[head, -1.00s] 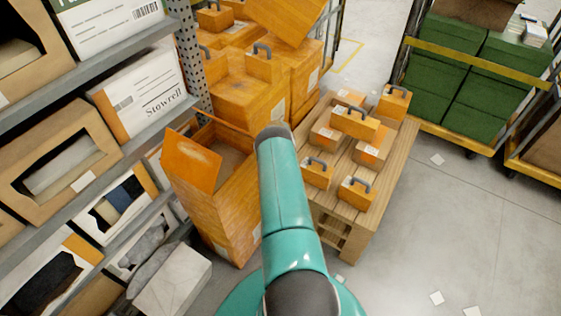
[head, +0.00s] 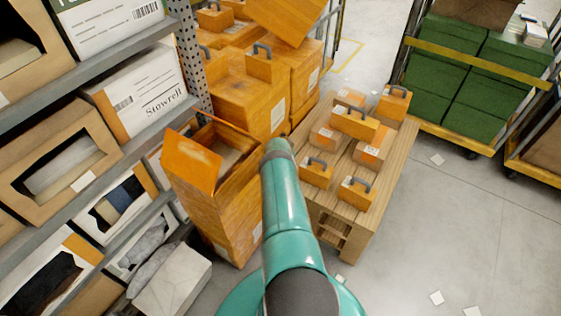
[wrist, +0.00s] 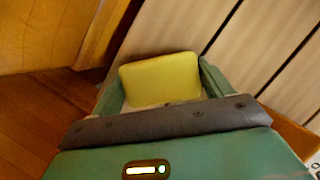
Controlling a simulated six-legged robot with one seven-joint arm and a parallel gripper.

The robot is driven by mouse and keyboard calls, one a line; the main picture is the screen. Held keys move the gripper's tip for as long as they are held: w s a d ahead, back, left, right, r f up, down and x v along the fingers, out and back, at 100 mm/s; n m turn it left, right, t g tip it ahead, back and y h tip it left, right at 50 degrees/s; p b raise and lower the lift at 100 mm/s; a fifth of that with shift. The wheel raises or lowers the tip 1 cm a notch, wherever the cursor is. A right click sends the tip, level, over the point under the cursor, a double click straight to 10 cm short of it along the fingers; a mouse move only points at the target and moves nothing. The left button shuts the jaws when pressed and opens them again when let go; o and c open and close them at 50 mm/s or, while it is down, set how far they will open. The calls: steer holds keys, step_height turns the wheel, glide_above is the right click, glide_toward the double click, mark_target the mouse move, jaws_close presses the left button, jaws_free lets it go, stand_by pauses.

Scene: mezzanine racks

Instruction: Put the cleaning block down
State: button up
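The yellow-green cleaning block (wrist: 160,78) shows in the wrist view between the two green fingers of my gripper (wrist: 160,84). The fingers lie against its left and right sides, so my gripper looks shut on it. Pale wooden slats with dark gaps (wrist: 235,45) show beyond the block. I cannot tell how far the block is above them. In the head view my arm hides the gripper and the block.
A slatted wooden stand (head: 385,195) carries several orange boxes with grey handles (head: 357,192). A tall open orange carton (head: 228,222) stands left of my arm. Shelving (head: 110,150) lines the left. Green crates on a cart (head: 475,85) stand at upper right. The right floor is mostly clear.

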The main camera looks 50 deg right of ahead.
steer(key=o, duration=0.4)
steer(key=shift+c, duration=0.2)
steer(key=shift+r, duration=0.15)
steer(key=shift+r, duration=0.15)
steer(key=shift+s+r, duration=0.2)
steer(key=shift+r, duration=0.4)
steer(key=v, duration=1)
steer(key=shift+s+a+r, duration=0.15)
steer(key=shift+a+r, duration=0.05)
steer(key=shift+a, duration=0.05)
